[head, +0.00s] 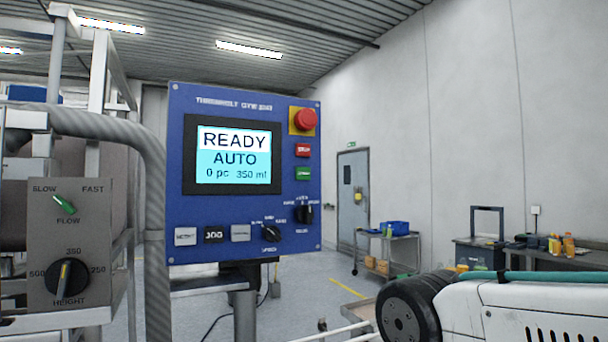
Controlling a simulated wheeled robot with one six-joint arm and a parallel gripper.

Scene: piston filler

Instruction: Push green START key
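The panel's screen (234,158) reads READY, AUTO, 0 pc, 350 ml. Part of my white arm, with a black round joint, shows at the lower right, right of and below the panel. My gripper is out of the picture.
Black rotary knobs (305,214) and a row of square keys (214,235) lie lower on the panel. A grey box with flow and height knobs (66,278) stands at left beside a thick grey hose (152,200). A cart (388,252) and a table (555,258) stand behind.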

